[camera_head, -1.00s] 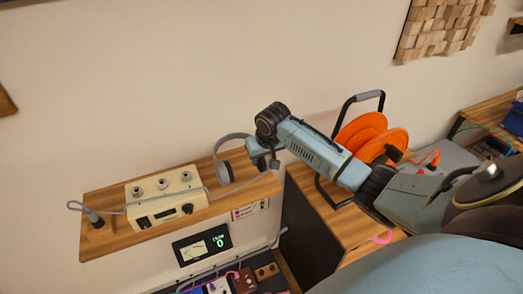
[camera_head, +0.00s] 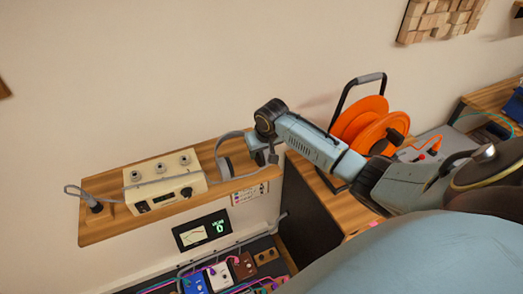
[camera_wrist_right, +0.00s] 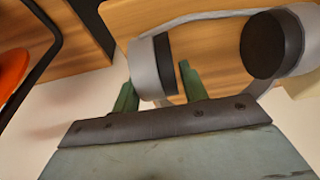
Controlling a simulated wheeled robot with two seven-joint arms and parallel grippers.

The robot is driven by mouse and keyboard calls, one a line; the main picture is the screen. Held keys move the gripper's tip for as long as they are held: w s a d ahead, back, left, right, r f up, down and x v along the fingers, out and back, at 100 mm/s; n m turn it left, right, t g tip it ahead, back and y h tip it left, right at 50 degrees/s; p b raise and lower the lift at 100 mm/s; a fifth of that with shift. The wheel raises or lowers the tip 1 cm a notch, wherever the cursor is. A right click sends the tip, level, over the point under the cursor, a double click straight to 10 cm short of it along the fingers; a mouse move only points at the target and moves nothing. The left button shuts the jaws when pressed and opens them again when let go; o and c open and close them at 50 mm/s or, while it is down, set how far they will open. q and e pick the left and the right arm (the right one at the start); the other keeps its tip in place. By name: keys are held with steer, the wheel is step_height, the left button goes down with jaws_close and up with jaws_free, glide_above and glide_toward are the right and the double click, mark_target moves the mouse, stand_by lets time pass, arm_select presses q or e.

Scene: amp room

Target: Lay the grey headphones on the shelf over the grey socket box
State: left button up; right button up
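The grey headphones (camera_head: 224,164) are over the right part of the wooden shelf (camera_head: 118,228); I cannot tell whether they touch it. My right gripper (camera_head: 266,155) is at their right side. In the right wrist view, the gripper's green fingers (camera_wrist_right: 158,88) stand on either side of the near ear cup (camera_wrist_right: 146,68) and appear closed on it. The far ear cup (camera_wrist_right: 272,45) is free, with its dark pad showing. A pale grey panel with small coloured sockets (camera_head: 250,193) is on the wall under the shelf's right end. My left gripper is out of view.
A cream box with knobs (camera_head: 163,182) fills the shelf's middle, left of the headphones. An orange cable reel (camera_head: 365,125) stands right of the shelf. A meter display (camera_head: 202,231) hangs below.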

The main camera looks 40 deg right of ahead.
steer(key=o, duration=0.3)
steer(key=v, duration=1.3)
steer(key=shift+r, duration=0.2)
steer(key=shift+s, duration=0.1)
stand_by(0.3)
